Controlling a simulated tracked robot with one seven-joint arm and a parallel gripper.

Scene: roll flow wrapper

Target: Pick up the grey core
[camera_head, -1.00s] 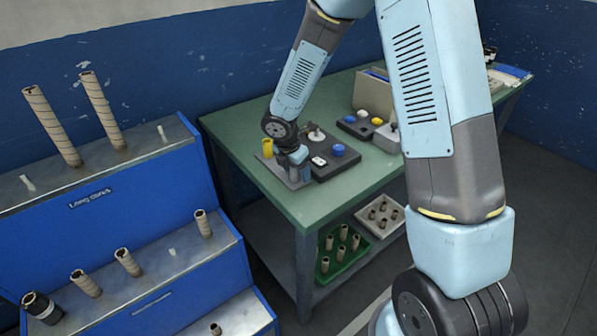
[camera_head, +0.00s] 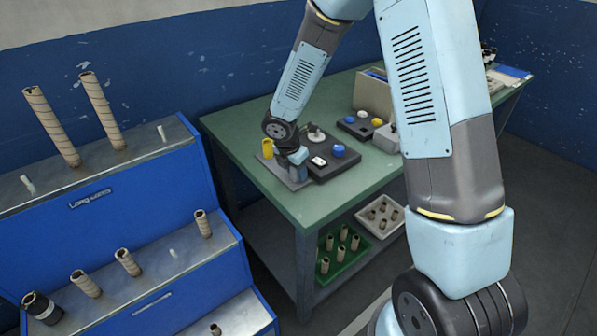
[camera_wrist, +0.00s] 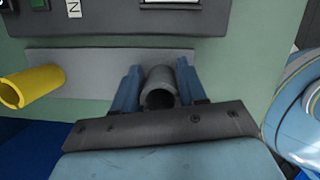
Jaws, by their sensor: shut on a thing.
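The grey core (camera_wrist: 159,86) is a short hollow tube. In the wrist view it sits between the two blue fingers of my gripper (camera_wrist: 160,88), which are shut on it. It is over or on a grey plate (camera_wrist: 75,62) on the green table; I cannot tell whether it touches the plate. In the head view my gripper (camera_head: 298,170) is low over the plate (camera_head: 280,172) at the table's near left end, and the core is hidden there.
A yellow tube (camera_wrist: 24,88) stands left of my gripper, also seen in the head view (camera_head: 267,148). A dark control box (camera_head: 330,158) with knobs is just right. Blue racks (camera_head: 130,215) with brown cores are at the left. Bins (camera_head: 342,255) sit on the lower shelf.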

